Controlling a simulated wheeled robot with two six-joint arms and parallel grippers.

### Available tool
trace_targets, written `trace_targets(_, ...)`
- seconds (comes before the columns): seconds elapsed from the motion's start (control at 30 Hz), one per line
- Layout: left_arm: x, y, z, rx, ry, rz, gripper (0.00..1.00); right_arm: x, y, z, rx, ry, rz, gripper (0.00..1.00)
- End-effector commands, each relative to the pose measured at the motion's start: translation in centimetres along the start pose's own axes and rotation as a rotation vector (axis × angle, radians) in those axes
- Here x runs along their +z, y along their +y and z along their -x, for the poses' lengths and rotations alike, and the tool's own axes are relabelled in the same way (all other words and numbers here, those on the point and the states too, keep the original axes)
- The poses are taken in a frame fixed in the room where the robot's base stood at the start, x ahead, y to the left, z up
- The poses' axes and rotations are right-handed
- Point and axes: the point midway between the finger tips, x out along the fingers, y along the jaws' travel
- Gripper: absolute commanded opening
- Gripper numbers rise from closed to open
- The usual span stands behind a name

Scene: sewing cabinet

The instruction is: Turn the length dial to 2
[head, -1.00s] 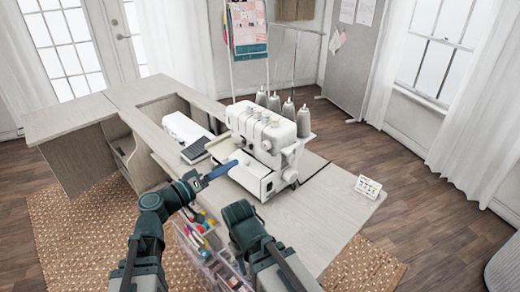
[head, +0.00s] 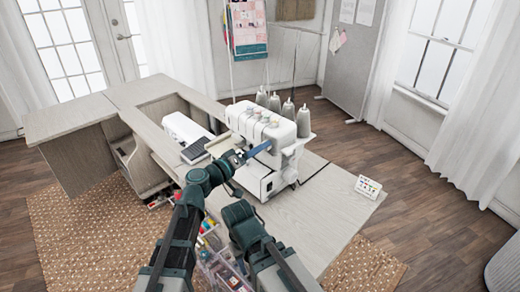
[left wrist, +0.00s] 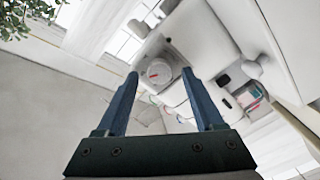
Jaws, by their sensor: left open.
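The white sewing machine (head: 270,125) stands on the cabinet top in the head view. In the left wrist view a round grey-white dial (left wrist: 158,73) with a red pointer mark sits on the machine's white body. My left gripper (left wrist: 160,72) is open, with one blue finger on each side of the dial as seen from the wrist. I cannot tell whether the fingers touch it. In the head view my left gripper (head: 265,147) is at the front of the machine, and the dial cannot be made out there. The dial's numbers are not readable. My right gripper is not in view.
Several grey thread cones (head: 275,102) stand behind the machine. A small card with coloured marks (head: 368,187) stands on the right end of the wooden cabinet top (head: 325,215). A clear organizer with sewing supplies (head: 222,268) is below, between my arms.

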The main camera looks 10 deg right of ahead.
Motion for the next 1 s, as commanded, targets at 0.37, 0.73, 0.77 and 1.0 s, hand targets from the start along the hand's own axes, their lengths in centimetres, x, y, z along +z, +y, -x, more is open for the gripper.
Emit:
trace_targets(0.37, 0.04, 0.04, -0.81, 0.000, -0.001, 0.000, 0.69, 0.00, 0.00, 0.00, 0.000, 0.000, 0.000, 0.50)
trace_targets(0.73, 0.03, 0.03, -0.78, 0.000, 0.000, 0.000, 0.13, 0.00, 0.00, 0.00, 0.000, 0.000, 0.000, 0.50)
trace_targets(0.77, 0.03, 0.02, -0.78, 0.000, 0.000, 0.000, 0.08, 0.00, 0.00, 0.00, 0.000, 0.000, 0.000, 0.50)
trace_targets(1.0, 0.03, 0.02, -0.77, 0.000, 0.000, 0.003, 0.00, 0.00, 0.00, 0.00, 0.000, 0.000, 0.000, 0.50)
